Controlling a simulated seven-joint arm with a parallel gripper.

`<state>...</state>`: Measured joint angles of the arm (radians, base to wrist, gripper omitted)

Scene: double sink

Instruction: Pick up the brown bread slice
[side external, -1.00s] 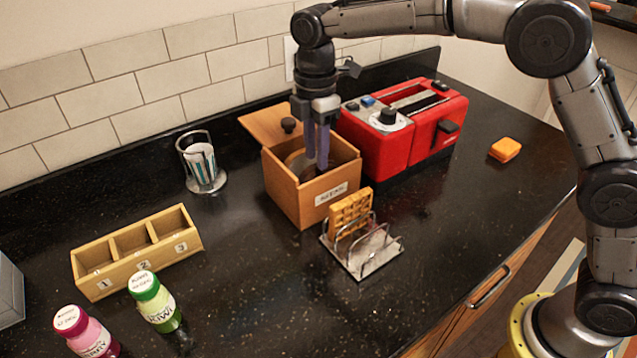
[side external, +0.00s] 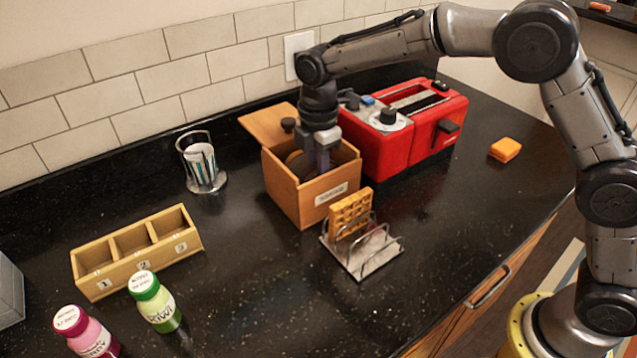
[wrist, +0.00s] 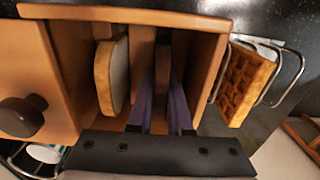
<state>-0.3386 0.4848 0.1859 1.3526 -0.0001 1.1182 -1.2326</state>
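The wooden box (side external: 309,196) stands open on the counter in the side view. In the wrist view, a dark brown slice (wrist: 163,75), seen edge-on, stands upright in the box (wrist: 205,20); it looks like the brown bread slice. A paler slice with a tan crust (wrist: 117,75) stands to its left. My gripper (wrist: 162,105) reaches down into the box with its purple fingers open, one on each side of the dark slice. Whether they touch it cannot be told. In the side view, my gripper (side external: 321,158) has its fingertips hidden inside the box.
A red toaster (side external: 405,128) stands close on the right. A wire rack (side external: 365,250) holding a waffle (side external: 350,212) stands in front.

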